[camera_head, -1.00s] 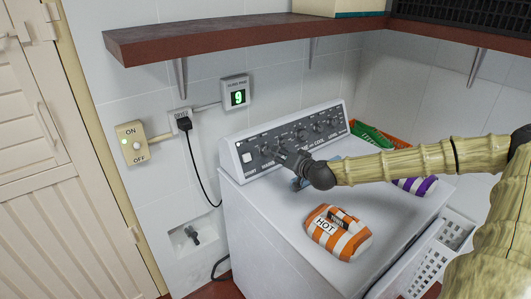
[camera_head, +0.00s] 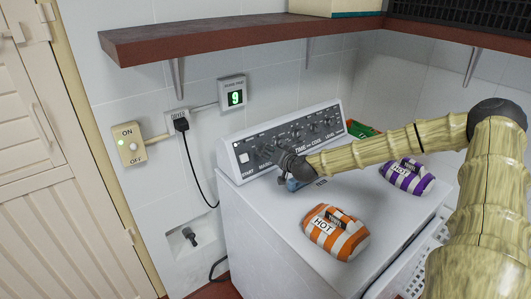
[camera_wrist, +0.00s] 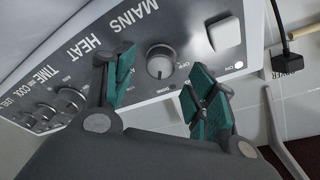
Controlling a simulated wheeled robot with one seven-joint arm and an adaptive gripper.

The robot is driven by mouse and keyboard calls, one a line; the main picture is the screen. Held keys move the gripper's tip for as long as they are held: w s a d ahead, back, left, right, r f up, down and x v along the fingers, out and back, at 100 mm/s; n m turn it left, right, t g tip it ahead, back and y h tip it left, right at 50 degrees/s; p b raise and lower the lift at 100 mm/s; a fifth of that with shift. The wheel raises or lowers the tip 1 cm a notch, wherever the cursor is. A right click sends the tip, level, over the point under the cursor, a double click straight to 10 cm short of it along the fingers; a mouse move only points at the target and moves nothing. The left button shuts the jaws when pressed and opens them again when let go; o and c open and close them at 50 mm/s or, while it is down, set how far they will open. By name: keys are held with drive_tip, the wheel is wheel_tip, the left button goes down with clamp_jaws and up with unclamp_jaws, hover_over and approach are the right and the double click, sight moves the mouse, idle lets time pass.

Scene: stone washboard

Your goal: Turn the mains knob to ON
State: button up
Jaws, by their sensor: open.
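The mains knob (camera_wrist: 160,62) is a round grey dial on the dark control panel (camera_wrist: 130,85), under the word MAINS, in the wrist view. Small ON/OFF lettering lies around it, too blurred to tell the exact setting. My gripper (camera_wrist: 165,88) is open, its green-padded fingers spread to either side of the knob in that view. No contact shows, and I cannot tell the remaining distance. In the head view my gripper (camera_head: 290,166) is close to the panel of the white washing machine (camera_head: 255,215), right of the white START button (camera_head: 244,158).
An orange-striped HOT bag (camera_head: 335,232) and a purple-striped bag (camera_head: 407,176) lie on the machine's top. A wall switch (camera_head: 131,146) has a green light by ON. A brown shelf (camera_head: 235,36) overhangs.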

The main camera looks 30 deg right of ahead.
drive_tip(key=shift+x, duration=1.5)
drive_tip(key=shift+c, duration=0.4)
